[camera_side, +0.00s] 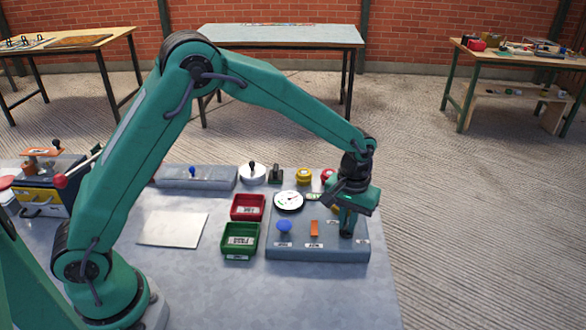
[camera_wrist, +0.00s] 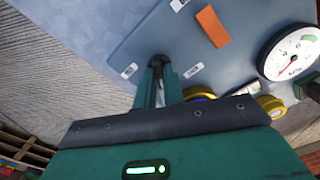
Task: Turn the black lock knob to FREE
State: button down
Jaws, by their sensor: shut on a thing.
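The black lock knob (camera_wrist: 159,60) shows at the fingertips in the wrist view, on the blue-grey panel (camera_wrist: 165,30). A small white label lies on each side of it; I cannot read them or tell which way the knob points. My gripper (camera_wrist: 159,78) points down with its fingers shut on the knob. In the side view my gripper (camera_side: 346,231) stands over the right front part of the panel (camera_side: 310,256), and its fingers hide the knob there.
The panel also carries an orange strip (camera_side: 314,228), a blue knob (camera_side: 284,226) and a round white gauge (camera_side: 288,201). Red (camera_side: 247,207) and green (camera_side: 240,238) trays sit to its left.

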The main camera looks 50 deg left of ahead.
aim_at(347, 224)
jog(key=m, duration=0.6)
jog(key=shift+r+m, duration=0.1)
jog(key=shift+m, duration=0.2)
jog(key=m, duration=0.5)
jog(key=shift+m, duration=0.3)
jog(key=c, duration=1.5)
grip_release()
jog(key=shift+r, duration=3.9)
